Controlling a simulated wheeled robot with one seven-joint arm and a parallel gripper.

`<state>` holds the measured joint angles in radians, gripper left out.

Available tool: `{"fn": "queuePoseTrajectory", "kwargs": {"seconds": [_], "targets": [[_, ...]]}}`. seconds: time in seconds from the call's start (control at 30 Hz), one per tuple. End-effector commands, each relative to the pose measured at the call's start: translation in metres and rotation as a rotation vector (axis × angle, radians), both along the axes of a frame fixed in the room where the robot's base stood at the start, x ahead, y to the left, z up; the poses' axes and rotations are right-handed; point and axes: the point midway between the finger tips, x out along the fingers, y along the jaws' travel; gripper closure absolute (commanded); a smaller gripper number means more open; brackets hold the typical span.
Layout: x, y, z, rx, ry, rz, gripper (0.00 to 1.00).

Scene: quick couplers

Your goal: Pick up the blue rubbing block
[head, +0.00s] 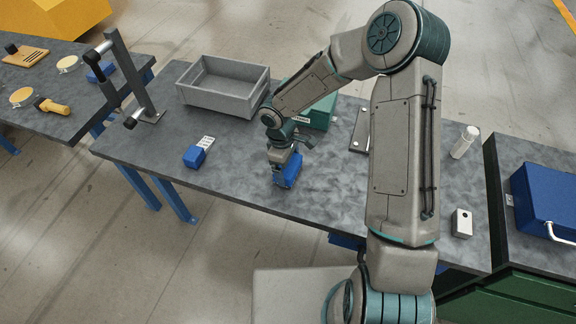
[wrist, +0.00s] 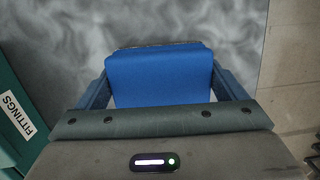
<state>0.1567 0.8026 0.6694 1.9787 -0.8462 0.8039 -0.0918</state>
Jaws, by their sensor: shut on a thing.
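The blue rubbing block (wrist: 160,75) sits between the two fingers of my gripper (wrist: 160,92) in the wrist view, with a finger against each side. In the head view the blue block (head: 289,172) shows under my gripper (head: 286,166) near the middle of the grey table. My gripper is shut on it. I cannot tell whether the block touches the table or is just above it. Its underside is hidden.
A grey bin (head: 222,90) stands behind to the left. A smaller blue item with a white label (head: 197,153) lies left. A green box (head: 318,112) labelled FITTINGS in the wrist view (wrist: 12,120) is behind my gripper.

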Motion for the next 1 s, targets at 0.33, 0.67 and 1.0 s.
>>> {"fn": "queuePoseTrajectory", "kwargs": {"seconds": [0.33, 0.67, 1.0], "targets": [[0.001, 0.000, 0.034, 0.001, -0.006, -0.001, 0.37], [-0.030, -0.055, 0.077, -0.003, -0.004, -0.005, 0.37], [-0.054, -0.094, 0.105, -0.001, -0.001, -0.004, 0.37]]}}
